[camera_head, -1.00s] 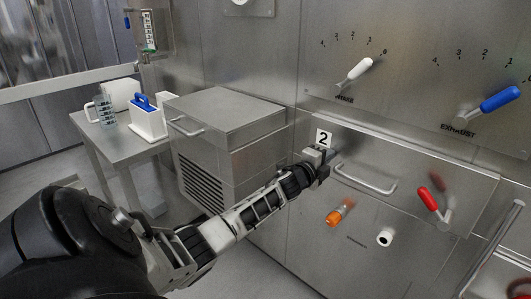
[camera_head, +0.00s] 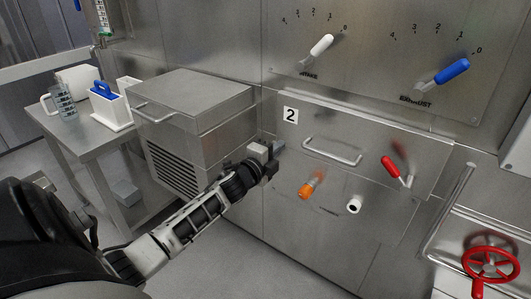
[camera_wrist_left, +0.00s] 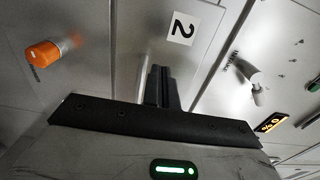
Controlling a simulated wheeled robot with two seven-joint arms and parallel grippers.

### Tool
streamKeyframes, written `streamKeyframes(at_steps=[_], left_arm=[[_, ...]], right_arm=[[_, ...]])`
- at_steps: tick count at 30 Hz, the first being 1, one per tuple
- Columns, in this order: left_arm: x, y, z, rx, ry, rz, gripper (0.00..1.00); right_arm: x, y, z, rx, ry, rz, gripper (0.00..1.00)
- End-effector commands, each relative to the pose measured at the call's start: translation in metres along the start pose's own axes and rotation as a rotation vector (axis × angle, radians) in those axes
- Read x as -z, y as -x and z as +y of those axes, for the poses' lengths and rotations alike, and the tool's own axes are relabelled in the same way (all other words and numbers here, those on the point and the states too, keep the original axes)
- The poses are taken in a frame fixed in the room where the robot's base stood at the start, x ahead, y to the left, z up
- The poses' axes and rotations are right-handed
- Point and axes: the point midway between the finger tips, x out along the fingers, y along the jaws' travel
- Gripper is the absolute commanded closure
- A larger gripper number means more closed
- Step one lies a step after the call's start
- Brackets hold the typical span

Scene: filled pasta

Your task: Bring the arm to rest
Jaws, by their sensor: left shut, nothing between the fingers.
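My left arm reaches in from the lower left in the head view. Its gripper (camera_head: 269,158) is in front of the steel wall, below and left of the drawer label "2" (camera_head: 290,115). In the left wrist view the two dark fingers (camera_wrist_left: 162,87) are together with nothing between them. The label "2" (camera_wrist_left: 181,28) shows just beyond the fingertips there. The gripper appears apart from the drawer handle (camera_head: 332,152). My right gripper is not in view.
An orange knob (camera_head: 311,186), a red lever (camera_head: 392,167) and a red wheel (camera_head: 489,262) lie to the right. White (camera_head: 321,46) and blue (camera_head: 452,71) levers are above. A steel box (camera_head: 190,111) and a side table (camera_head: 77,139) stand left. Floor below is open.

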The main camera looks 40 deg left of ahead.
Motion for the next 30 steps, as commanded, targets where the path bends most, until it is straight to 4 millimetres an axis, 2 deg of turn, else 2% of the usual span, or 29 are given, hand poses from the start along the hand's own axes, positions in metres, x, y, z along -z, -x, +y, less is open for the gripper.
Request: streamKeyframes(at_steps=[1, 6, 17, 20, 23, 25, 27, 30], left_arm=[[0.000, 0.011, 0.001, -0.003, -0.001, 0.001, 1.00], [0.000, 0.032, 0.001, -0.002, 0.000, 0.000, 1.00], [0.001, 0.040, 0.001, -0.002, 0.003, 0.001, 1.00], [0.011, 0.047, 0.011, -0.026, 0.056, 0.008, 1.00], [0.040, 0.069, 0.034, -0.096, 0.208, 0.021, 1.00], [0.070, 0.094, 0.057, -0.175, 0.376, 0.024, 1.00], [0.104, 0.127, 0.078, -0.272, 0.575, 0.016, 1.00], [0.153, 0.176, 0.099, -0.417, 0.865, -0.017, 1.00]], right_arm=[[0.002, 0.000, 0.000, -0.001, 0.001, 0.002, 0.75], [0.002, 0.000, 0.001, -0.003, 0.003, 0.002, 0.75], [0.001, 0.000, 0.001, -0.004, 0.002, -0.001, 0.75], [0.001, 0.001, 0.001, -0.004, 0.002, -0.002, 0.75], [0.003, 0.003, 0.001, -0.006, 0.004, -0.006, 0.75], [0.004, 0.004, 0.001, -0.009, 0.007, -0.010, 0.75], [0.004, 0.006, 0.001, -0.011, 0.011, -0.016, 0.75], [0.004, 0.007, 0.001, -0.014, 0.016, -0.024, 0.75]])
